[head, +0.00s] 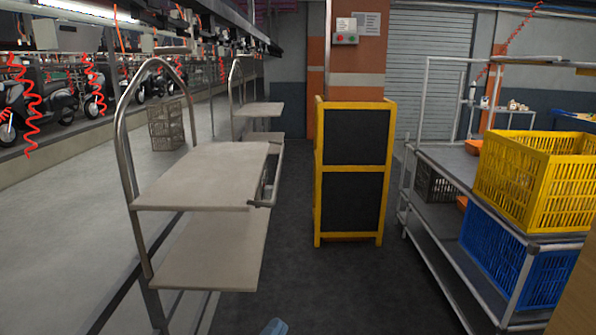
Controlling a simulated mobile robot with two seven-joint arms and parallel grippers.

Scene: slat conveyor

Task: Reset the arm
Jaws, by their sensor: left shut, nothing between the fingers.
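Only a small grey-blue tip of my left gripper (274,327) shows at the bottom edge of the head view, a little left of the middle. It is shut and empty, low over the dark floor and apart from the nearby trolley. The rest of my left arm is outside the picture. My right gripper is not in view.
A two-shelf trolley (205,180) stands close on the left, with another behind it. A yellow-framed black board (350,170) stands ahead. At right, a metal rack (435,255) holds a yellow crate (535,180) and a blue crate (510,255). Dark floor (340,285) between is clear.

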